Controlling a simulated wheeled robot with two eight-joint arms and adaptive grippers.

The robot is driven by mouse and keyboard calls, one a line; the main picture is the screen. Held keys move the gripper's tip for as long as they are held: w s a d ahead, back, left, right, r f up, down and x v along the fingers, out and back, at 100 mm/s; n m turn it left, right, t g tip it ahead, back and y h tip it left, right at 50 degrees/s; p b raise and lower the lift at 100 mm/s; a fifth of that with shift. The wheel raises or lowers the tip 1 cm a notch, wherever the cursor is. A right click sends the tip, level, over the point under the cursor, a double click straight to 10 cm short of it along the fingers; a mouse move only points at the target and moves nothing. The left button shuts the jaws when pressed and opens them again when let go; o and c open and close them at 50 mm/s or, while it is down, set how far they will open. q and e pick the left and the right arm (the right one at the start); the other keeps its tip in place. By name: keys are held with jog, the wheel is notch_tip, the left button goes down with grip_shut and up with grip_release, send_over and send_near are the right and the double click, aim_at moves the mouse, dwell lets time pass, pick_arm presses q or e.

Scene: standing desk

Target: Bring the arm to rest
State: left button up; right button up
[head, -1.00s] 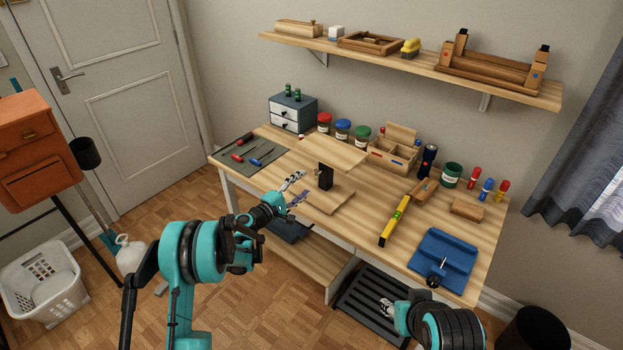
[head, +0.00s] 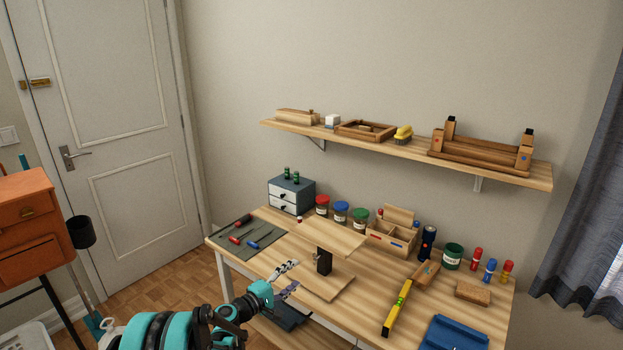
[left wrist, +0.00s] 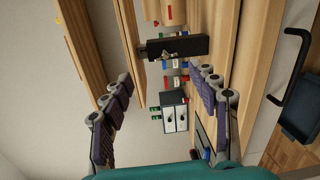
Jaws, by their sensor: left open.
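My left gripper (head: 287,279) is at the front edge of the wooden desk (head: 350,307), left of the middle. Its two fingers are spread apart with nothing between them. In the left wrist view the open fingers (left wrist: 165,115) frame the black post of the wooden stand and the grey drawer box. The wooden stand (head: 336,238), a raised board on a black post (head: 324,263), is just right of the gripper, apart from it as far as I can tell. My right gripper is out of the head view.
A dark mat (head: 250,238) with screwdrivers and a drawer box (head: 292,194) are at the desk's left. Jars (head: 341,213), an organizer (head: 393,233) and a flashlight (head: 428,243) line the back. A yellow level (head: 397,308) and blue tray (head: 455,334) are right. A shelf (head: 400,150) hangs above.

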pick_arm(q)
jog(key=s+r+m+g+y, duration=0.2)
jog(key=s+r+m, duration=0.15)
jog(key=s, duration=0.45)
jog(key=s+r+m+g+y, duration=0.25)
jog(key=s+r, duration=0.25)
jog(key=s, duration=0.4)
jog(key=s+a+f+m+y, duration=0.1)
jog(key=s+a+y, duration=0.1)
jog(key=s, duration=0.6)
jog(key=s+a+f+m+g+y, duration=0.1)
jog(key=s+a, duration=0.3)
jog(key=s, duration=0.4)
jog(key=s+a+f+m+y, duration=0.2)
jog(key=s+a+m+y, duration=0.1)
jog(key=s, duration=0.5)
jog(key=shift+a+g, duration=0.35)
jog(key=shift+a, duration=0.15)
